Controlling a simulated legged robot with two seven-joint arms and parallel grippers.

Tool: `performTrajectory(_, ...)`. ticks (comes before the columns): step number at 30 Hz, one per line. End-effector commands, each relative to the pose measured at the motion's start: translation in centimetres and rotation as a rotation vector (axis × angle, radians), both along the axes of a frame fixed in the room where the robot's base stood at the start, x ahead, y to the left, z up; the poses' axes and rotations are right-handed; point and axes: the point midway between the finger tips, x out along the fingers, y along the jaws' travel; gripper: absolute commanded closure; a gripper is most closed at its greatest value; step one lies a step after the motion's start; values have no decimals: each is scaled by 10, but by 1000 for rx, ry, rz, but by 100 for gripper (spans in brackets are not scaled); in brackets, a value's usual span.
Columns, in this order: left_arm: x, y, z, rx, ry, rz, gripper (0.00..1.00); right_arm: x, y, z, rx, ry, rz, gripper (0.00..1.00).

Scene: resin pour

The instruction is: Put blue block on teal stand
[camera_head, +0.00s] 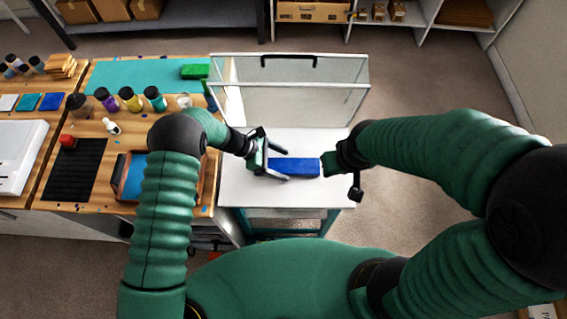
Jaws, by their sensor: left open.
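A blue block (300,167) lies flat on the white tabletop, its long side running left to right. My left gripper (284,163) is open at the block's left end, with one finger behind the block and the other along its front edge. My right gripper (346,161) is at the block's right end. Its fingers are hard to make out, and I cannot tell whether it touches the block. Teal framing (285,228) shows below the white tabletop's front edge. I cannot tell whether this is the teal stand.
A clear-walled case (290,90) stands at the back of the white tabletop. The wooden bench at left holds several bottles (130,99), a teal mat (125,74), a green block (194,71), a black mat (75,170) and a tray (118,178). Some white tabletop around the block is clear.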

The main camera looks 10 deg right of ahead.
Motion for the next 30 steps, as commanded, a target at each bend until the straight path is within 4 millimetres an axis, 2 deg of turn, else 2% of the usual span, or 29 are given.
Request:
performTrajectory(6,9,39,38,-1,-3,4,22,0,0,-10,0,0,0,68)
performTrajectory(12,14,67,67,0,-1,1,22,0,0,-15,0,0,0,68)
performTrajectory(21,13,79,79,14,-14,-12,22,0,0,-15,0,0,0,68)
performTrajectory(23,7,89,85,47,-50,-50,22,0,0,-15,0,0,0,68)
performTrajectory(26,-15,122,103,161,-173,-189,22,0,0,-15,0,0,0,68)
performTrajectory(30,-63,188,134,375,-422,-517,22,0,0,-15,0,0,0,68)
